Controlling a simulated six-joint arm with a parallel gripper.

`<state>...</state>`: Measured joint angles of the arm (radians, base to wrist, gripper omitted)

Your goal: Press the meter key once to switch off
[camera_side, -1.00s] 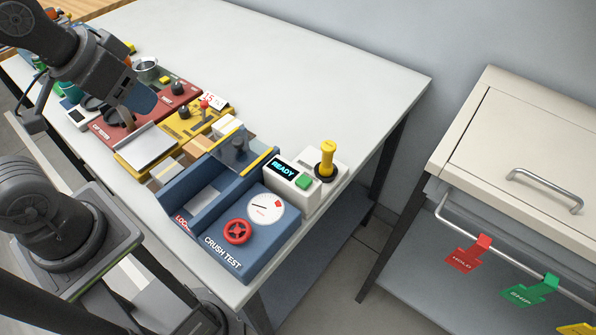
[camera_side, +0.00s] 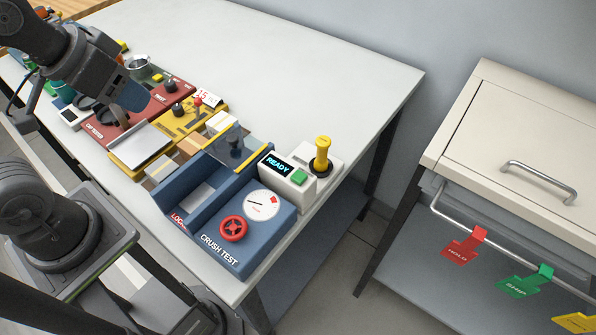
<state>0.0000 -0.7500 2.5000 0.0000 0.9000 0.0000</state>
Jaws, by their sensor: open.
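A white meter box (camera_side: 76,112) with a small dark screen stands at the left edge of the bench, partly behind my gripper. Its key is too small or hidden to make out. Another white unit (camera_side: 297,188) at the bench's right end has a lit READY display (camera_side: 278,165) and a green key (camera_side: 299,177). Which of the two carries the meter key I cannot tell for certain. My gripper (camera_side: 78,113) is open and empty at the upper left, over the left end of the bench, far from the green key.
A red cap tester (camera_side: 165,98), a yellow unit (camera_side: 190,125) with knobs, and a blue crush tester (camera_side: 262,228) with a red wheel line the bench front. The bench's rear surface (camera_side: 300,80) is clear.

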